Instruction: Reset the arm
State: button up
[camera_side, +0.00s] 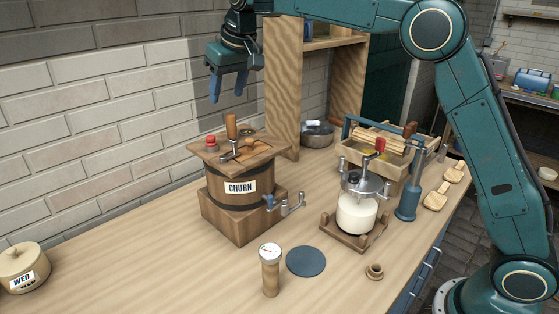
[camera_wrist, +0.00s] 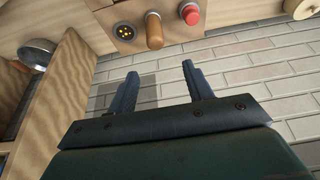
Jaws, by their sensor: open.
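My gripper (camera_side: 229,88) hangs in the air above and behind the churn, close to the brick wall. Its two blue-grey fingers are apart with nothing between them; they also show in the wrist view (camera_wrist: 156,85). The wooden churn (camera_side: 238,190) with its "CHURN" label stands on the counter below the gripper, apart from it. Its lid carries a wooden handle (camera_side: 231,127) and a red knob (camera_side: 211,142). In the wrist view the handle (camera_wrist: 154,32) and red knob (camera_wrist: 190,14) show at the top edge.
A tall wooden shelf (camera_side: 283,85) stands right of the gripper. A glass jar churn (camera_side: 356,213), a wooden crate (camera_side: 395,155), a metal bowl (camera_side: 317,134) and a dial thermometer (camera_side: 270,268) stand on the counter. A "WED" crock (camera_side: 22,268) sits far left.

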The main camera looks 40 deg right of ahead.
jog(key=shift+s+d+r, duration=0.2)
jog(key=shift+s+r, duration=0.1)
jog(key=shift+s, duration=0.2)
jog(key=s+d+r, duration=0.2)
jog(key=s+d, duration=0.1)
jog(key=s, duration=0.7)
jog(key=s+d+r, duration=0.1)
jog(key=s+d, duration=0.2)
jog(key=s, duration=0.6)
jog(key=s+f, duration=0.3)
jog(key=s, duration=0.4)
jog(key=s+d+f, duration=0.1)
jog(key=s+f, duration=0.3)
jog(key=s, duration=0.3)
jog(key=s+f+t, duration=0.1)
jog(key=s+f, duration=0.2)
jog(key=s, duration=0.4)
jog(key=shift+s+d+f, duration=0.2)
jog(key=shift+d+f, duration=0.1)
